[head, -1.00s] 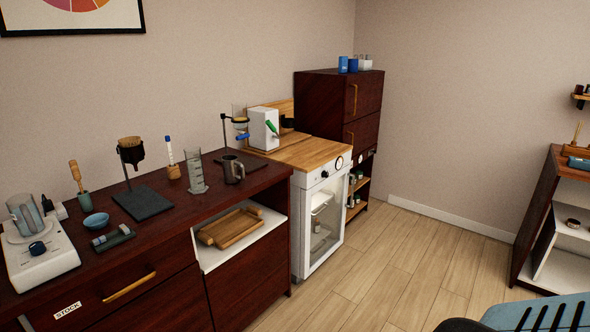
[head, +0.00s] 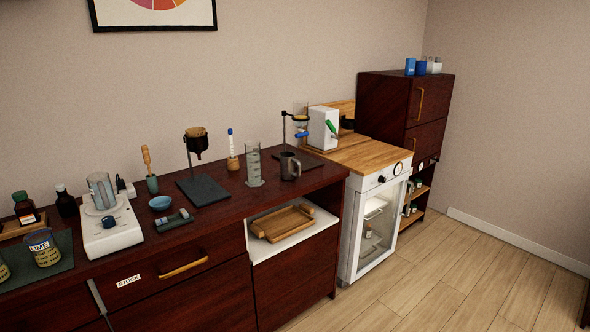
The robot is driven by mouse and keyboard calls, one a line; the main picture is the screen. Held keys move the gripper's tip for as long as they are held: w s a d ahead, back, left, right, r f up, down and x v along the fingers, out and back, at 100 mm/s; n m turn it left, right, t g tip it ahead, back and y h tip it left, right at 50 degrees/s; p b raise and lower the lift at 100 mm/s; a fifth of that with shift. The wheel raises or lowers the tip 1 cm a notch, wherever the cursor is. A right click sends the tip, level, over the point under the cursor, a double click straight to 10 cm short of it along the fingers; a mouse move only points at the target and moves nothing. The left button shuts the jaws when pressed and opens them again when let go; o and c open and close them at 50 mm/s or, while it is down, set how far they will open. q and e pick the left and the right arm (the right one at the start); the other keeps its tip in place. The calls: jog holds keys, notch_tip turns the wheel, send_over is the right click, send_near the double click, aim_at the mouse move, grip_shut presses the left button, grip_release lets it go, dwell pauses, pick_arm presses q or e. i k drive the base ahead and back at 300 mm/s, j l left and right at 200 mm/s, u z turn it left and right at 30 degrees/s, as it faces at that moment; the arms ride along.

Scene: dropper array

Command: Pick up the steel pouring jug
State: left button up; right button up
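The steel pouring jug (head: 289,166) looks like a small dark grey metal jug with a handle on its right side. It stands upright on the dark red-brown counter (head: 225,205), near its right end. A clear graduated cylinder (head: 254,165) stands just to its left, and a stand with a ring (head: 300,130) is behind it. Neither of my grippers shows in the head view, so I cannot tell their state.
An open shelf with a wooden tray (head: 282,223) lies below the jug. A white glass-door cabinet with a wooden top (head: 372,152) adjoins on the right. A white scale (head: 108,228) and jars (head: 42,247) are at left. The floor (head: 440,275) at right is clear.

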aim_at(288, 160)
jog(key=i+l+z, duration=0.15)
jog(key=i+l, duration=0.35)
jog(key=i+l+z, duration=0.15)
jog(key=i+l, duration=0.25)
jog(key=i, duration=0.3)
